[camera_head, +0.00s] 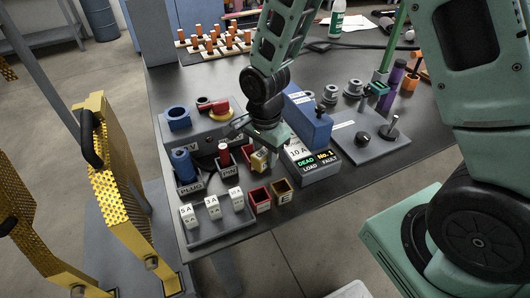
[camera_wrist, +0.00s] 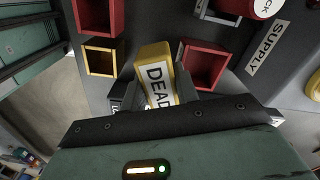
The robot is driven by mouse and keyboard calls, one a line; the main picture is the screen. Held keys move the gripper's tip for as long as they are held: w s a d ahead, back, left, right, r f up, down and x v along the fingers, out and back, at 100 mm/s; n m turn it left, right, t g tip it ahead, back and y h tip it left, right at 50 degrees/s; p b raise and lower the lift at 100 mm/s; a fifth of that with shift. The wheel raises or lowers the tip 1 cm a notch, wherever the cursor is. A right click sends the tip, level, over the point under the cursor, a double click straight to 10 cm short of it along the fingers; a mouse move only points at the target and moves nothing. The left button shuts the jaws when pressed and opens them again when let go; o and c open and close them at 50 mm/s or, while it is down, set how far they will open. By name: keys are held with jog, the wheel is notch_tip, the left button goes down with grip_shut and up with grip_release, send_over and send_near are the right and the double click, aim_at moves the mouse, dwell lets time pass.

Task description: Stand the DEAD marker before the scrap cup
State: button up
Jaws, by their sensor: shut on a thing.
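The DEAD marker, a yellow block with a white DEAD label, shows in the wrist view (camera_wrist: 155,72) between my fingers. In the head view the marker (camera_head: 259,160) is partly covered by my gripper (camera_head: 262,149), which is shut on it. I cannot tell whether its foot touches the surface. A square red cup (camera_wrist: 205,64) opens to the right of the marker in the wrist view. A yellow cup (camera_wrist: 100,58) and another red cup (camera_wrist: 98,17) are to the left. The head view shows these front cups, red (camera_head: 260,201) and yellow (camera_head: 282,191). No scrap lettering is readable.
A tester (camera_head: 315,160) with lit DEAD and No.1 words and a blue block (camera_head: 308,120) stand to the right of my gripper. A tray (camera_head: 222,230) of white amp-marked blocks is at the front left. Bare dark tabletop (camera_head: 330,195) lies right of the cups.

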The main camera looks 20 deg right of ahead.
aim_at(265, 150)
jog(key=shift+f, duration=0.25)
jog(key=o, duration=1.1)
jog(key=shift+c, duration=0.2)
jog(key=shift+r, duration=0.1)
notch_tip(265, 150, up, 12)
jog(key=p, duration=0.2)
jog(key=s+a+r+n, duration=0.3)
jog(key=s+n, duration=0.7)
jog(key=s+a+r+n, duration=0.3)
jog(key=s+n, duration=0.7)
jog(key=n, duration=0.1)
jog(key=shift+a+y, duration=0.15)
jog(key=shift+y, duration=0.15)
